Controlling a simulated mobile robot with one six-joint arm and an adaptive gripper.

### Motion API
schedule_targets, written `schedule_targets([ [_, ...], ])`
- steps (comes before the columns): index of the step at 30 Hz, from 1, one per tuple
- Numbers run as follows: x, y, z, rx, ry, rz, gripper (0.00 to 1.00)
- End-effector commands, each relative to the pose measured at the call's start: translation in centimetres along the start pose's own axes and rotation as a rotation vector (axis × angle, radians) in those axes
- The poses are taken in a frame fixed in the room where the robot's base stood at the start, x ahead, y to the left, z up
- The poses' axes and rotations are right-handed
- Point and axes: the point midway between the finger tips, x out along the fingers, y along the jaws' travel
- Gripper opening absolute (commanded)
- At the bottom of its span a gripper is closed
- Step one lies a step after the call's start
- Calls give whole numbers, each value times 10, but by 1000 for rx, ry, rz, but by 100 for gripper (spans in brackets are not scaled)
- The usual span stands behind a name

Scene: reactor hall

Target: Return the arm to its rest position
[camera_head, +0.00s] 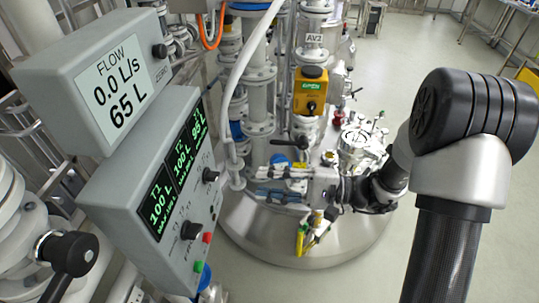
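My arm (445,240) rises from the lower right to a large black joint (470,110). From there it runs down and left, away from me, toward the steel vessel. Its far end, in the area of my gripper (355,193), shows as dark parts in front of the vessel's piping.
A grey flow display (115,92) reads 0.0 L/s and 65 L. Below it is a control box (165,205) with knobs and buttons. A yellow valve actuator (310,91) sits under the AV2 label. The steel vessel (300,255) stands centrally. Free floor (410,60) lies behind.

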Motion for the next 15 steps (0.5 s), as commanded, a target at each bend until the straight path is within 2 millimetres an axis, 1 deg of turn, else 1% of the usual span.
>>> schedule_targets([
  [5, 0, 0, 2, -2, -2, 6, 30],
  [8, 3, -1, 14, -14, -18, 57, 30],
  [11, 7, 0, 43, -38, -49, 179, 30],
  [13, 6, 5, 69, -66, -66, 304, 30],
  [15, 2, 14, 95, -100, -70, 443, 30],
])
